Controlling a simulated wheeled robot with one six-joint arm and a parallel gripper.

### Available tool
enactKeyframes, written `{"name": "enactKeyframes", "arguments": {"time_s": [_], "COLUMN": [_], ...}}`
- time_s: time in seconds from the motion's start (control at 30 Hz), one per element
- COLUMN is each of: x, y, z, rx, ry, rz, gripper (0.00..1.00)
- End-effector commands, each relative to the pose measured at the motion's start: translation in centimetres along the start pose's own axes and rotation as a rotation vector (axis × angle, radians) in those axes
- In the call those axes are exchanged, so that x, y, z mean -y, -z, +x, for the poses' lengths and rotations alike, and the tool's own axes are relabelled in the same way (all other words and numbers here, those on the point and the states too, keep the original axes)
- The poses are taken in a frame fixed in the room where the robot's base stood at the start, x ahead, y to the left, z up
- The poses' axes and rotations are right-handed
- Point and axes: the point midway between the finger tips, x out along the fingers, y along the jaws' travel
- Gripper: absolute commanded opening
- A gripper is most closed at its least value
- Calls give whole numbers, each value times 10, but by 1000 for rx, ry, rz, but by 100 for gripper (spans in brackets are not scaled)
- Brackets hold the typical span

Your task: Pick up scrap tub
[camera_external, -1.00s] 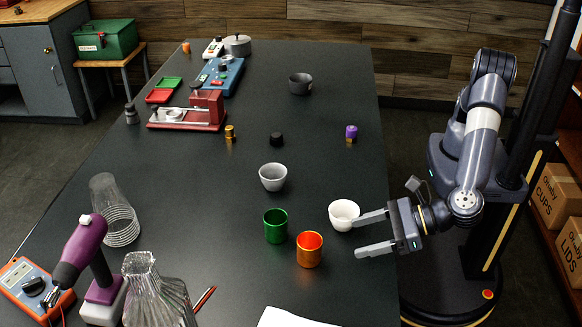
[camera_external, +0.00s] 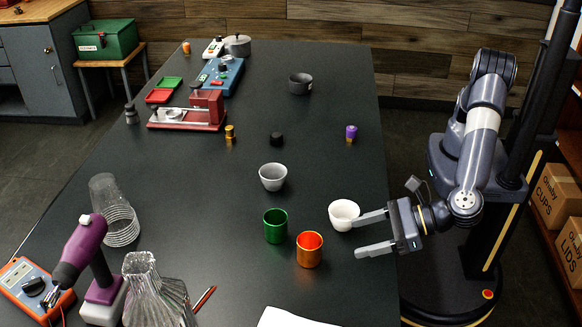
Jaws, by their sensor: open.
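No container carries a readable label, so I cannot tell for certain which one is the scrap tub. A dark grey tub (camera_external: 300,84) stands upright at the far right part of the table. A light grey cup (camera_external: 272,177), a green cup (camera_external: 275,226), an orange cup (camera_external: 309,250) and a white cup (camera_external: 343,214) stand upright nearer. My gripper (camera_external: 359,236) is open and empty at the table's right edge. Its upper finger is close beside the white cup; I cannot tell whether they touch. Its lower finger is right of the orange cup.
A black knob (camera_external: 277,139), a purple-topped piece (camera_external: 351,133) and a brass piece (camera_external: 230,133) stand mid-table. A red fixture (camera_external: 205,110) is at left. Glassware (camera_external: 150,285) and a purple tool (camera_external: 85,255) crowd the near left. The table between the dark tub and black knob is clear.

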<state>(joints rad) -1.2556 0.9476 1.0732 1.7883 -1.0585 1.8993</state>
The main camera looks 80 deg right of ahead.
Motion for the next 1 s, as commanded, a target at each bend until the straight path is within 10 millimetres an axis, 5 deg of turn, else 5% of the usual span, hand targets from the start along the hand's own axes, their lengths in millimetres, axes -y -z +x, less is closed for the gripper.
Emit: {"name": "enactKeyframes", "arguments": {"time_s": [0.47, 0.87, 1.0], "x": [0, 0, 0], "y": [0, 0, 0], "z": [0, 0, 0], "rx": [0, 0, 0], "ry": [0, 0, 0], "rz": [0, 0, 0], "gripper": [67, 100, 100]}}
